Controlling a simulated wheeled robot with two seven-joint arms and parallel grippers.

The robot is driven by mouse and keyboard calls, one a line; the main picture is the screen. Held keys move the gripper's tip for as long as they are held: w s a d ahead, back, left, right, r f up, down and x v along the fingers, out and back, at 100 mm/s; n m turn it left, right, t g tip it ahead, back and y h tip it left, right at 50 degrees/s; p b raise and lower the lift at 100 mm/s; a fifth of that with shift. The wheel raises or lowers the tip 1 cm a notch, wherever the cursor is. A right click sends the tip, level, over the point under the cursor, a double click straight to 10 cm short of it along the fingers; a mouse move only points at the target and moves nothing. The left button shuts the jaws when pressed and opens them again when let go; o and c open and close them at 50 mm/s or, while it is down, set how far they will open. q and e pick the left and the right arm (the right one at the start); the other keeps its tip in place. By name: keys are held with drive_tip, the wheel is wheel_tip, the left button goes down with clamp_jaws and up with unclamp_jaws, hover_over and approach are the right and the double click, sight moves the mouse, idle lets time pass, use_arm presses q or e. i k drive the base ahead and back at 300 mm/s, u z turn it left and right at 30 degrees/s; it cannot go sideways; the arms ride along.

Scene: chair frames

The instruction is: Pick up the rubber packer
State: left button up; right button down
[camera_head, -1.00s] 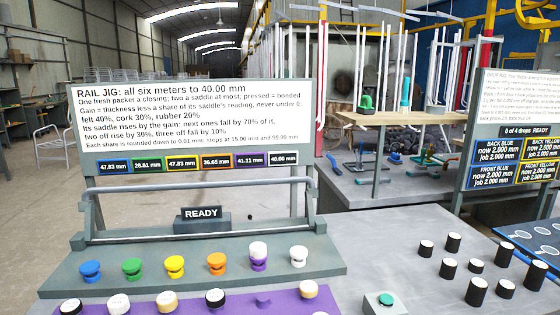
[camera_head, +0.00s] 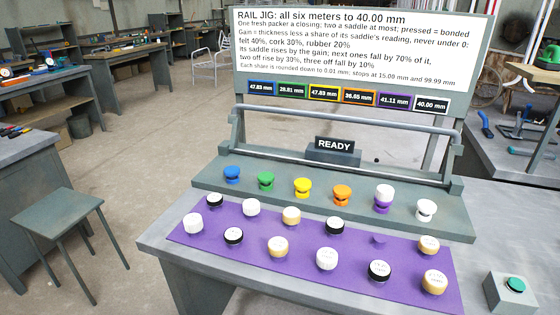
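Several small round packers lie on the purple mat (camera_head: 182,232) in front of the rail jig. The dark-sided ones with pale tops look like rubber packers: at the back left (camera_head: 215,200), front left (camera_head: 233,236), back middle (camera_head: 335,226) and front right (camera_head: 379,271). White packers (camera_head: 327,259) and tan, cork-like packers (camera_head: 278,246) lie among them. The labels on the tops are too small to read. A white packer (camera_head: 385,190) appears to sit on the purple saddle (camera_head: 384,206). Neither of my grippers is in view.
The jig's saddles run in a row from blue (camera_head: 232,174) to white (camera_head: 426,209), behind the mat. A READY sign (camera_head: 334,144) and a meter board (camera_head: 350,50) stand behind them. A green button box (camera_head: 510,292) is at the right. A stool (camera_head: 60,225) stands left.

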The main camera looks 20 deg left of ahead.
sight(215, 198)
drive_tip(key=z, duration=2.1)
drive_tip(key=k, duration=1.1)
drive_tip(key=u, duration=1.8)
drive_tip(key=i, duration=0.5)
